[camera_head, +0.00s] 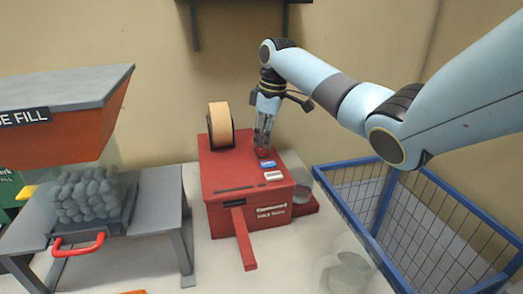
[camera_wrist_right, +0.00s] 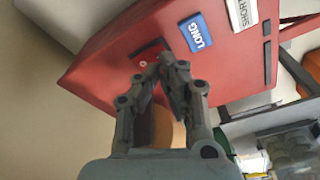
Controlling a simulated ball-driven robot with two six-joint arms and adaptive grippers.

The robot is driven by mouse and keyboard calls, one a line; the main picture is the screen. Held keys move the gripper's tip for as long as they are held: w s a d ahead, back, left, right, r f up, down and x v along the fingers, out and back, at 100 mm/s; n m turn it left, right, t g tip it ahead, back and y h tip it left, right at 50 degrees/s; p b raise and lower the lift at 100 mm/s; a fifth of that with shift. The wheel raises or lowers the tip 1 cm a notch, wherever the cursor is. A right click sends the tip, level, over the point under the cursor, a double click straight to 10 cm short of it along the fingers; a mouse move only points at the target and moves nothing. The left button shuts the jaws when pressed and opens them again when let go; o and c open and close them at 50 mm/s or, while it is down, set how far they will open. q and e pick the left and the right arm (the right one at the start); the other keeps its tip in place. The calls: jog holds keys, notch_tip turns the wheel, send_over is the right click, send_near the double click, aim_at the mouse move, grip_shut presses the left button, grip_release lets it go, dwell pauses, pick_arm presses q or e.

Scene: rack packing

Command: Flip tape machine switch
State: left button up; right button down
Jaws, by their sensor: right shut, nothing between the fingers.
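The red tape machine (camera_head: 226,180) stands in the middle of the head view, with a roll of tan tape (camera_head: 220,122) upright on its top. My right gripper (camera_head: 263,146) points down over the machine's top, to the right of the roll. Its fingers are shut and empty, with the tips at or just above a small red part (camera_head: 265,154), perhaps the switch. Contact and the switch's position cannot be told. My left gripper is not in view.
A blue wire-mesh crate (camera_head: 345,212) stands at the right. A grey table (camera_head: 160,198) with a tray of grey stones (camera_head: 88,195) and an orange fill hopper (camera_head: 70,130) stand at the left. A red lever-like bar (camera_head: 243,240) juts from the machine's front.

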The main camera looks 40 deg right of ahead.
aim_at(263, 153)
jog(key=shift+f+b, duration=0.4)
jog(key=shift+f, duration=0.7)
dwell(0.4)
notch_tip(263, 153, up, 7)
jog(key=p, duration=0.8)
jog(key=shift+r, duration=0.1)
dwell(0.5)
